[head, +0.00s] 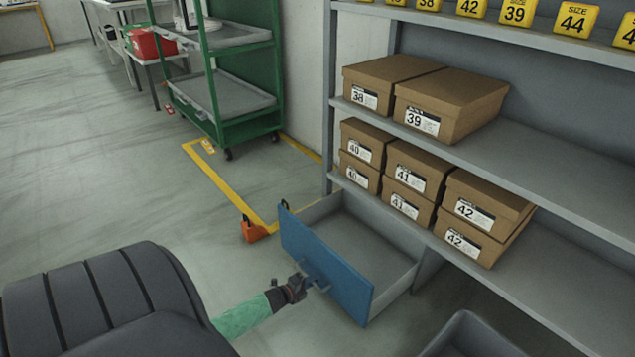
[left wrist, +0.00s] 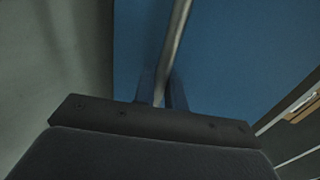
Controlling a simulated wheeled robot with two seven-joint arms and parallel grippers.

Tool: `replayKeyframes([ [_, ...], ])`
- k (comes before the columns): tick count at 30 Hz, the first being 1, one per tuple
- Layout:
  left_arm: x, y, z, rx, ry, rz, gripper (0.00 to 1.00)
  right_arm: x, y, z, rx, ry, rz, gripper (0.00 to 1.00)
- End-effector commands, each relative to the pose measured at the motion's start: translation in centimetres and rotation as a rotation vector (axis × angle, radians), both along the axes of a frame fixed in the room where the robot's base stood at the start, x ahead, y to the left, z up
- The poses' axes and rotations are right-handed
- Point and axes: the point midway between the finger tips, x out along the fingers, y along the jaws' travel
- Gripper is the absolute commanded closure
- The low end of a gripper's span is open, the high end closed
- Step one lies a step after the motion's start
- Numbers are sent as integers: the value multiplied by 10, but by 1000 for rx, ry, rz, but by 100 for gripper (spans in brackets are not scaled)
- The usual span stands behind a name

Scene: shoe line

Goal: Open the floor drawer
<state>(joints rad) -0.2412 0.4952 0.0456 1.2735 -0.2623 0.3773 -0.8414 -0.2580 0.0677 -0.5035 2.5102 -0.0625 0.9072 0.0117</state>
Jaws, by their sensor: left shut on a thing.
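The floor drawer (head: 322,262) has a blue front and a grey inside. It stands pulled out from under the shelf unit, and the part of its inside that shows is empty. My left gripper (head: 308,284) is at the middle of the blue front, shut on the drawer handle (head: 318,280). In the left wrist view the handle (left wrist: 175,45) is a metal bar running between the two fingers (left wrist: 162,92), with the blue front (left wrist: 235,50) close behind. My right gripper is not in view.
The shelf unit (head: 480,152) holds several brown shoe boxes (head: 452,104) above the drawer. A grey bin (head: 470,335) is right of the drawer. An orange floor piece (head: 254,230) is near its left end. A green cart (head: 222,80) stands behind. Floor at left is clear.

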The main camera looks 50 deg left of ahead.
Motion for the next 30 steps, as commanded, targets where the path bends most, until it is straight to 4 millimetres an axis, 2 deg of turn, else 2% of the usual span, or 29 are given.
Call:
replayKeyframes([
  [11, -2, 0, -1, 0, 1, -1, 100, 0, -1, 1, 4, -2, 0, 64],
  [12, -2, 0, -1, 0, 1, -1, 80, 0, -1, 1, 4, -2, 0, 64],
  [14, -2, 0, -1, 0, 1, 0, 70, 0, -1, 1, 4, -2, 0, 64],
  [23, -3, 0, 0, 0, 0, 0, 70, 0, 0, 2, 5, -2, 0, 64],
  [30, -30, 2, 6, 0, 2, 0, 70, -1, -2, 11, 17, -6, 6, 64],
])
